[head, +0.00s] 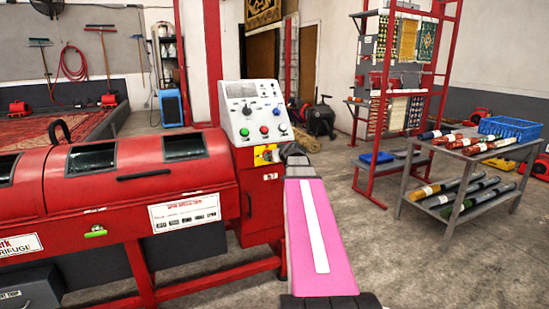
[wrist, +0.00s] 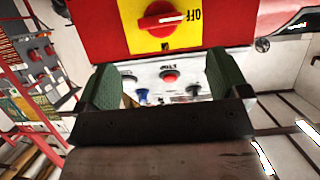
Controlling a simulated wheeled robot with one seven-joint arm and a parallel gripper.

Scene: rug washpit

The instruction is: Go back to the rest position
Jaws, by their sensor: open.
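My gripper (head: 285,150) is in front of the machine's control end in the head view, at the far end of my pink arm. In the wrist view its two green fingers (wrist: 160,66) are apart with nothing held between them. A red rotary switch (wrist: 158,17) on a yellow plate (wrist: 185,40) lies just beyond the fingertips, with "OFF" marked beside it. The yellow plate (head: 262,158) also shows in the head view, partly hidden by my gripper. Whether the fingers touch the switch cannot be told.
The red centrifuge (head: 90,200) fills the left, with its sloped button panel (head: 254,110) above the switch. A grey cart (head: 455,165) with rolls and a blue basket (head: 510,128) stands right, near a red rack (head: 378,150). The floor (head: 415,260) at front right is clear.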

